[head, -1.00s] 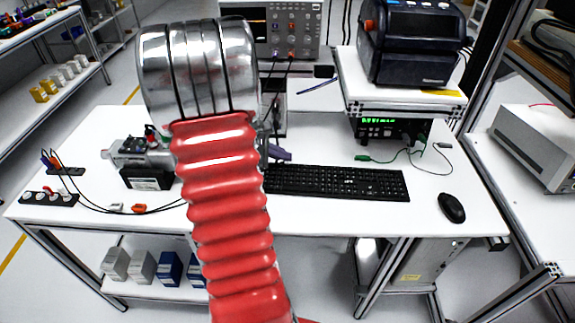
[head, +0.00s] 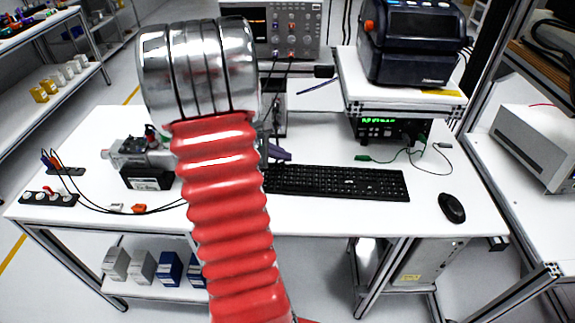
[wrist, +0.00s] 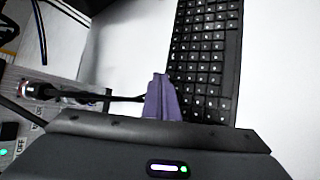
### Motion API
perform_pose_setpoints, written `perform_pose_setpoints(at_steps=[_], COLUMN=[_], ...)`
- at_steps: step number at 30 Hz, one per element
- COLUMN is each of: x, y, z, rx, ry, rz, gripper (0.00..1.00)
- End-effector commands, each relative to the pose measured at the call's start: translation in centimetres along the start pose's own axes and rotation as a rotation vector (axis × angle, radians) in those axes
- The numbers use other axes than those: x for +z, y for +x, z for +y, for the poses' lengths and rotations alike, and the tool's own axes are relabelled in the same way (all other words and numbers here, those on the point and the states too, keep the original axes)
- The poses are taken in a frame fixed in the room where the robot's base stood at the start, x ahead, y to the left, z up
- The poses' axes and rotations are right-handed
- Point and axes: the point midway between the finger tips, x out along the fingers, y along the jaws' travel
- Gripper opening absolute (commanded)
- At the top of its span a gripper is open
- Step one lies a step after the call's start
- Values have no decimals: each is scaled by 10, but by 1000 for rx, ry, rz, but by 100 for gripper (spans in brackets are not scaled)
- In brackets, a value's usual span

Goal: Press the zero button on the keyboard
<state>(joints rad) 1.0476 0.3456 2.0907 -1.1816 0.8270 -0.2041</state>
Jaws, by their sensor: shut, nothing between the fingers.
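A black keyboard (head: 340,183) lies on the white table, right of my arm in the head view. It also shows in the wrist view (wrist: 208,50), running away from my gripper. My gripper (wrist: 160,82) has purple fingers, shut with nothing between them, beside the near left edge of the keyboard in the wrist view. The zero button cannot be made out among the small keys.
A black mouse (head: 452,207) lies right of the keyboard. A motor unit (head: 146,163) with cables stands at the left. A label printer (head: 411,42) sits on a raised shelf above a green-lit display box (head: 381,127). An oscilloscope (head: 285,27) stands at the back.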

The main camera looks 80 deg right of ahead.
Motion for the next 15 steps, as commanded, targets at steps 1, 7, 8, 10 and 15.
perform_pose_setpoints(at_steps=[1,7,8,10,15], x=[0,-3,-3,-3,-3], y=[1,4,5,5,5], z=[-1,-3,-4,-4,-4], rx=[-1,0,0,0,0], ry=[-1,0,0,0,0], rz=[0,0,0,0,0], gripper=[0,0,0,0,0])
